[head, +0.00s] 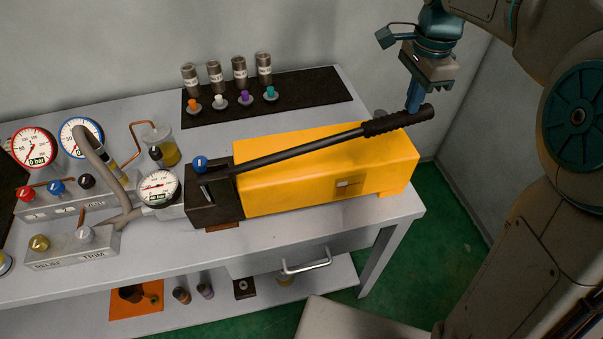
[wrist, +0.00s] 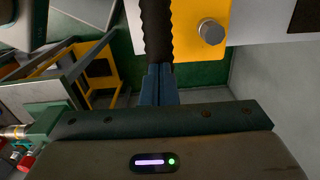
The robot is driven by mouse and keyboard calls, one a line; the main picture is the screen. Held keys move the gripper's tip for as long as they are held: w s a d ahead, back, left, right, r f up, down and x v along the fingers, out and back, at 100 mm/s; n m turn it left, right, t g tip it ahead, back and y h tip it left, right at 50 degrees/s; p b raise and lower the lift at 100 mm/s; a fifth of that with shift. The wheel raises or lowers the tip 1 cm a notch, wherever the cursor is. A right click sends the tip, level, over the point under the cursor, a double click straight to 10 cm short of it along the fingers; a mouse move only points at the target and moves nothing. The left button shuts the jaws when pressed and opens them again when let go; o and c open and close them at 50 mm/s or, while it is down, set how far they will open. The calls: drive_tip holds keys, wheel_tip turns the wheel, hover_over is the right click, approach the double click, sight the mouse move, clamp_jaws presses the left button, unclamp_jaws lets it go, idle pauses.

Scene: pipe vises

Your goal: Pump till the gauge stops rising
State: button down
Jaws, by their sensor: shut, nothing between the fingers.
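The yellow hand pump (head: 320,170) lies on the grey bench. Its long black lever (head: 300,150) slopes up from the dark pump head (head: 213,198) to a ribbed black grip (head: 398,121) at the right. A round white gauge (head: 158,188) with a dark needle is attached left of the pump head; its reading is too small to tell. My gripper (head: 413,105) is shut with its blue fingers at the ribbed grip, near its outer end. In the wrist view the shut fingertips (wrist: 159,72) meet the ribbed grip (wrist: 157,30); whether they touch it I cannot tell.
Two larger gauges (head: 34,147) (head: 81,137) marked 0 bar stand at the left, above colored knobs (head: 56,186). A valve block (head: 75,245) stands in front. Several labelled cylinders (head: 239,70) and small knobs sit on a black mat (head: 320,88) behind the pump. A drawer handle (head: 306,263) protrudes below the benchtop.

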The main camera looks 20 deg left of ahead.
drive_tip(key=shift+w+d+f+b, duration=0.15)
drive_tip(key=shift+f+b, duration=0.3)
drive_tip(key=shift+f, duration=0.45)
drive_tip(key=shift+w+d+f+b, duration=0.15)
drive_tip(key=shift+f+b, duration=0.3)
drive_tip(key=shift+f, duration=0.45)
drive_tip(key=shift+s, duration=0.15)
drive_tip(key=shift+w+d+f+b, duration=0.15)
drive_tip(key=shift+f+b, duration=0.6)
drive_tip(key=shift+f, duration=0.45)
drive_tip(key=shift+w+d+f+b, duration=0.15)
drive_tip(key=shift+f+b, duration=0.6)
drive_tip(key=shift+f, duration=0.4)
drive_tip(key=shift+s, duration=0.2)
